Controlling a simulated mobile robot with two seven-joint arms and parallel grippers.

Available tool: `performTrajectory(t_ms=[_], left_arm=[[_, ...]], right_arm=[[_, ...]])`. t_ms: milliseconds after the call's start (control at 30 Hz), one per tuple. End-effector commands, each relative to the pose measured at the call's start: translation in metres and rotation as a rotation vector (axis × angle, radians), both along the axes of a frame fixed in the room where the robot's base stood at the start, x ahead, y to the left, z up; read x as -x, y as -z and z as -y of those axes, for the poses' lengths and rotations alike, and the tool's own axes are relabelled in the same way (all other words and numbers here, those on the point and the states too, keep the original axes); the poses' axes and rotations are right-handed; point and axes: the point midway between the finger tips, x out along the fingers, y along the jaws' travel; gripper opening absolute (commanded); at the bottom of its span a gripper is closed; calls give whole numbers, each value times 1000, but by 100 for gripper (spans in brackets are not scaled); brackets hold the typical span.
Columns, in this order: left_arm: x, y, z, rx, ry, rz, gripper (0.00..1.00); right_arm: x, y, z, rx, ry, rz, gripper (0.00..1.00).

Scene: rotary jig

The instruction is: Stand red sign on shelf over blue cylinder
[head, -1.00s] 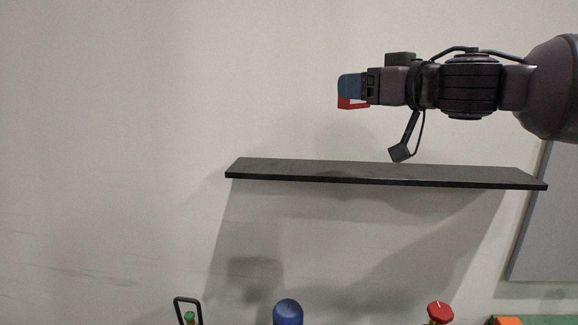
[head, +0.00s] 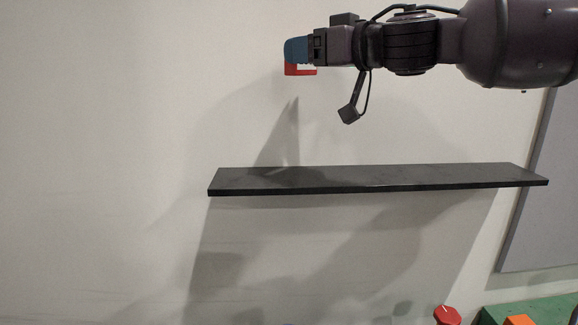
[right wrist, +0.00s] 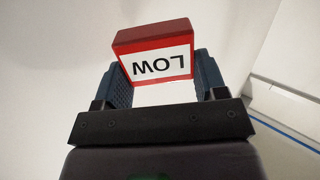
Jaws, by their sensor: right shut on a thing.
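The red sign (head: 300,72) is in my right gripper (head: 296,50), up in the air above the left part of the black shelf (head: 390,178). In the right wrist view the sign (right wrist: 155,62) has a red frame and a white face reading "LOW", upside down there. The blue fingers of the right gripper (right wrist: 162,80) are shut on its two sides. The sign is clear of the shelf. Only a sliver of the blue cylinder's top (head: 288,323) shows at the bottom edge of the head view, below the shelf's left part. My left gripper is not in view.
The shelf top is bare, against a plain pale wall. A red knob (head: 447,315) and an orange thing (head: 520,320) by a green surface (head: 540,308) show at the lower right. A grey panel (head: 520,210) stands right of the shelf.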

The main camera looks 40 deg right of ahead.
Motion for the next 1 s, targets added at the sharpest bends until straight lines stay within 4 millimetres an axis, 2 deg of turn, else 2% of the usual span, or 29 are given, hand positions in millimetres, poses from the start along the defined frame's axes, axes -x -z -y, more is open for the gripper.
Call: performTrajectory(t_ms=[33, 200, 500, 700, 867, 1000], left_arm=[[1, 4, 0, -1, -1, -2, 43], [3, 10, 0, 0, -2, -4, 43], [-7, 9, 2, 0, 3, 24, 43], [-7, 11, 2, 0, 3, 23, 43], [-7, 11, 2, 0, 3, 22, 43], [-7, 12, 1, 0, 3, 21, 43]], right_arm=[[0, 13, -1, -5, -4, -1, 42], [0, 50, -1, -4, -4, -1, 42], [0, 113, -1, -2, -1, -3, 42], [0, 138, 0, -2, -1, -2, 42], [0, 147, 0, -2, -1, -2, 42], [0, 167, -1, -4, -2, -3, 42]])
